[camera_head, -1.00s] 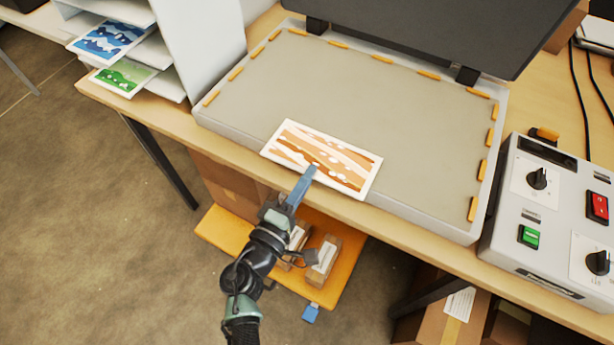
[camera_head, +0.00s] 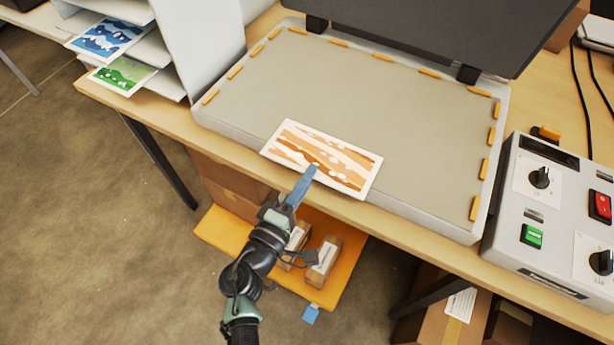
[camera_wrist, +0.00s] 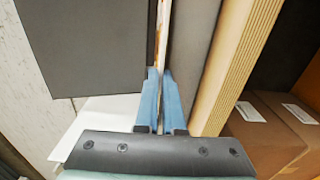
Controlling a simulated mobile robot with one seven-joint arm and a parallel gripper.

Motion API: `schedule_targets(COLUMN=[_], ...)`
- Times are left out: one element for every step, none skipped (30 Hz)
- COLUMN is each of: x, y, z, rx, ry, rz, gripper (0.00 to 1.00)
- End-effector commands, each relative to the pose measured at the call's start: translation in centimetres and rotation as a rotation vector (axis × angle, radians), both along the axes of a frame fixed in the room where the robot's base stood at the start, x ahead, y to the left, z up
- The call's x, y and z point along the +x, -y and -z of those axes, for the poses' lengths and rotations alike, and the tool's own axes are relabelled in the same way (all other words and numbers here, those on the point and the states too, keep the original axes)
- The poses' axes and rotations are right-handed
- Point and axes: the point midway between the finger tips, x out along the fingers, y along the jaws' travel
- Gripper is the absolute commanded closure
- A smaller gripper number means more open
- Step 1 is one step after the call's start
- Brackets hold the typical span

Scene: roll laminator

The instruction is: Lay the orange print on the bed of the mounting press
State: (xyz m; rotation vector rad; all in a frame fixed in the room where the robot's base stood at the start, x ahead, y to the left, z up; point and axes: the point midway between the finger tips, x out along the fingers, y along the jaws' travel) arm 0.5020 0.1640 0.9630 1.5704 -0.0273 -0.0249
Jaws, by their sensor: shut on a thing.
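The orange print (camera_head: 318,158), with a white border and orange and brown wavy bands, is at the front edge of the press bed (camera_head: 350,95), left of the bed's middle. Its near edge reaches the bed's front rim. My gripper (camera_head: 308,174) is shut on that near edge. In the wrist view the blue fingers (camera_wrist: 160,85) pinch the print (camera_wrist: 163,30), which shows edge-on as a thin strip. I cannot tell whether the print touches the bed or hovers just over it. The press lid (camera_head: 420,30) stands open at the back.
Orange tabs line the bed's edges. A control box (camera_head: 550,220) with knobs and red and green switches stands at the right. A tray rack at the left holds a blue print (camera_head: 105,38) and a green print (camera_head: 123,76). Most of the bed behind the orange print is clear.

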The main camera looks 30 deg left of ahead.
Motion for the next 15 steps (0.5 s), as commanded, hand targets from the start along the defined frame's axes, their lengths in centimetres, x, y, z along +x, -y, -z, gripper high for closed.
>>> schedule_targets(x=[0.0, 0.0, 0.0, 0.0, 0.0, 0.01, 0.0, 0.0, 0.0, 0.0, 0.0, 0.0, 0.0, 0.0, 0.0], y=[0.0, 0.0, 0.0, 0.0, 0.0, 0.01, 0.0, 0.0, 0.0, 0.0, 0.01, 0.0, 0.0, 0.0, 0.0], z=[-0.05, -0.05, -0.06, -0.06, -0.06, -0.05, -0.05, -0.05, -0.05, -0.05, -0.05, -0.04, -0.04, -0.04, -0.04], rx=[0.0, 0.0, 0.0, 0.0, 0.0, 0.0, 0.0, 0.0, 0.0, 0.0, 0.0, 0.0, 0.0, 0.0, 0.0], ry=[0.001, 0.001, 0.001, 0.001, 0.001, 0.001, 0.001, 0.001, 0.001, 0.001, 0.001, 0.001, 0.001, 0.0, 0.0], rz=[0.0, 0.0, 0.0, 0.0, 0.0, 0.0, 0.0, 0.0, 0.0, 0.0, 0.0, 0.0, 0.0, 0.0, 0.0], gripper=[1.0, 1.0, 0.93, 0.87, 0.82, 0.75, 0.69, 0.64, 0.59, 0.59, 0.59, 0.59, 0.59, 0.59, 0.59])
